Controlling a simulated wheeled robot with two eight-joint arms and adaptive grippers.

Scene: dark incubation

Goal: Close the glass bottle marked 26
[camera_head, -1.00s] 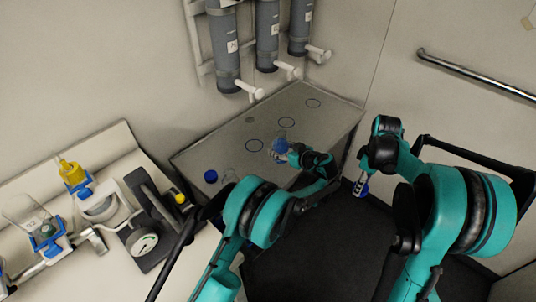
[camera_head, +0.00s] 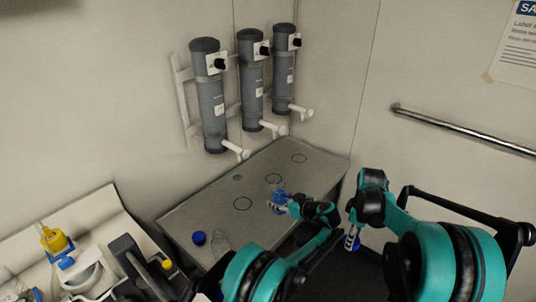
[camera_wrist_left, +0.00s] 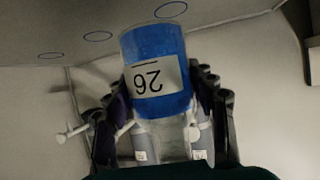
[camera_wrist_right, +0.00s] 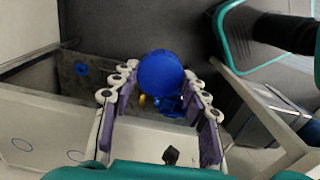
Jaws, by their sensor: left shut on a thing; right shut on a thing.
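The glass bottle marked 26 (camera_wrist_left: 157,75) holds blue liquid, and its label reads upside down in the left wrist view. In the head view the bottle (camera_head: 278,196) is above the grey table near the ring marks. My left gripper (camera_head: 285,203) is shut on it; the left wrist view shows fingers (camera_wrist_left: 160,110) on both sides. My right gripper (camera_head: 352,238) is shut on a blue cap (camera_wrist_right: 161,73), held between its fingertips (camera_wrist_right: 161,90), right of the table and apart from the bottle. The bottle's mouth is not clearly visible.
On the grey table (camera_head: 205,210) another blue cap (camera_head: 198,238) lies beside a clear glass vessel (camera_head: 220,240). Three grey dispensers (camera_head: 252,85) with white spouts hang on the wall behind. A handrail (camera_head: 460,132) is on the right wall. Lab items, including a yellow flask (camera_head: 53,240), stand at left.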

